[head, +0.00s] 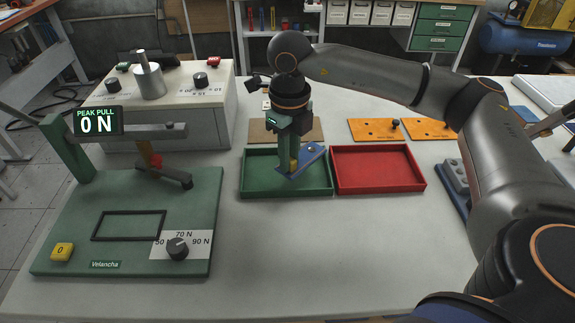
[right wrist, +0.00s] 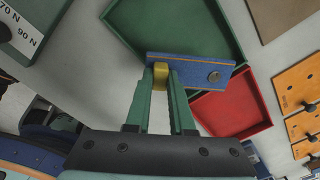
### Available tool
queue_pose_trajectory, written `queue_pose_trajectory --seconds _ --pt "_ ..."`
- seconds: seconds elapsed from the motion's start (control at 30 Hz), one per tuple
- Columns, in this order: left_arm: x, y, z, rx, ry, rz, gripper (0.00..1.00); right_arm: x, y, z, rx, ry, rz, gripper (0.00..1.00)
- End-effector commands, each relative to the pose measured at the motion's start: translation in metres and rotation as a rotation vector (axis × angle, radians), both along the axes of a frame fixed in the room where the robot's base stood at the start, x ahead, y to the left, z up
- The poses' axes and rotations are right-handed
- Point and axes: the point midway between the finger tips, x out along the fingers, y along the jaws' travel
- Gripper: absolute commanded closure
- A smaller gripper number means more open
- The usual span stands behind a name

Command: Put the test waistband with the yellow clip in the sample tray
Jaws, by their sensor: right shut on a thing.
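The test waistband (head: 313,158) is a blue strip with an orange edge and a round metal button. Its yellow clip (right wrist: 160,76) sits between the fingertips of my right gripper (head: 290,165). The gripper is shut on the waistband at the clip end, and the strip sticks out to the right. It is above the right part of the green tray (head: 259,176), near the wall shared with the red tray (head: 376,170). I cannot tell how high it is or whether it touches the tray. No label shows which tray is the sample tray. My left gripper is not in view.
A green pull tester (head: 130,265) with a "0 N" display stands at the left. A white control box (head: 190,115) is behind it. Orange boards (head: 375,130) and a brown board (head: 262,130) lie behind the trays. The table front is clear.

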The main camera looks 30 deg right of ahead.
Motion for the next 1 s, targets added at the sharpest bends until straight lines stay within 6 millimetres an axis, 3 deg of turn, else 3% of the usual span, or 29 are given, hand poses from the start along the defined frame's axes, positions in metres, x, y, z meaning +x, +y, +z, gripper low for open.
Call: queue_pose_trajectory --seconds 0.27,0.5,0.87,0.9,1.0 --pt "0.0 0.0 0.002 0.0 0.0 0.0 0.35 0.016 -0.007 -0.021 0.0 0.001 0.0 1.0" --pt "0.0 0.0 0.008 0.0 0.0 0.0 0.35 0.016 -0.007 -0.05 0.0 0.0 0.0 1.0" --pt "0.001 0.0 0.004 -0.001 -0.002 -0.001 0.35 0.016 -0.007 -0.055 0.001 -0.001 0.0 1.0" --pt "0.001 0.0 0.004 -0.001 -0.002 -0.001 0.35 0.016 -0.007 -0.055 0.001 -0.001 0.0 0.78" --pt "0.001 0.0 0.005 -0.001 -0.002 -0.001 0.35 0.016 -0.006 -0.054 0.001 -0.001 0.0 0.66"
